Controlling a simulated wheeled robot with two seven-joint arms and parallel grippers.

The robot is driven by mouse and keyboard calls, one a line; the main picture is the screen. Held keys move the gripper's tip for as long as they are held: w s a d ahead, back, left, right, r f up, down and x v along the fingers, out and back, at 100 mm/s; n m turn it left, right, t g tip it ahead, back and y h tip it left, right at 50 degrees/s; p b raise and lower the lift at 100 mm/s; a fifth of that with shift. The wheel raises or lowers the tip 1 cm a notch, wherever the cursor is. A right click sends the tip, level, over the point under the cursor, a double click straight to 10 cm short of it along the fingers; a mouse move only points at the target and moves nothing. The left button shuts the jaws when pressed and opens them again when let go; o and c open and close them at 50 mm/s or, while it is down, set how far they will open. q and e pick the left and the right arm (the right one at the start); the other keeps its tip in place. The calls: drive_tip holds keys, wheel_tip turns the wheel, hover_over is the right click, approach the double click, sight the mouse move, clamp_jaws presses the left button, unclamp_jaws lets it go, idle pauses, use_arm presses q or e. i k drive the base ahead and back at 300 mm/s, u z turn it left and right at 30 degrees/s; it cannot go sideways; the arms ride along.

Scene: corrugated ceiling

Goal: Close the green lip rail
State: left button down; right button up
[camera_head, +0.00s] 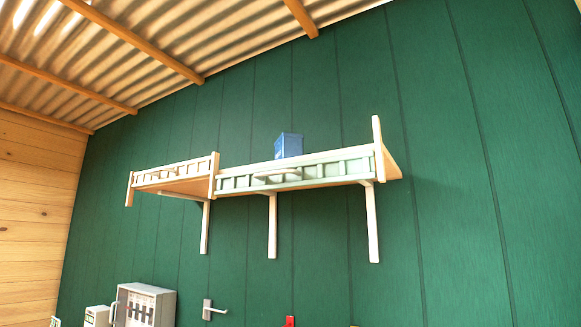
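A pale green lip rail (325,169) runs along the front edge of the right section of a wall shelf. It has a light handle (277,175) left of its middle. It looks upright between the middle post (214,174) and the right end post (378,146); whether it is latched I cannot tell. A cream lip rail (174,171) fronts the left section. Neither of my grippers is in view.
A blue box (289,145) stands on the shelf behind the green rail. Brackets (372,225) hold the shelf on the green wall. Below are a grey cabinet (145,305), a wall hook (213,309) and a partly cut-off red thing (289,321).

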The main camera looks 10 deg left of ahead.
sight(361, 165)
drive_tip(key=k, duration=1.3)
drive_tip(key=z, duration=0.65)
drive_tip(key=i, duration=1.5)
drive_tip(key=u, duration=0.55)
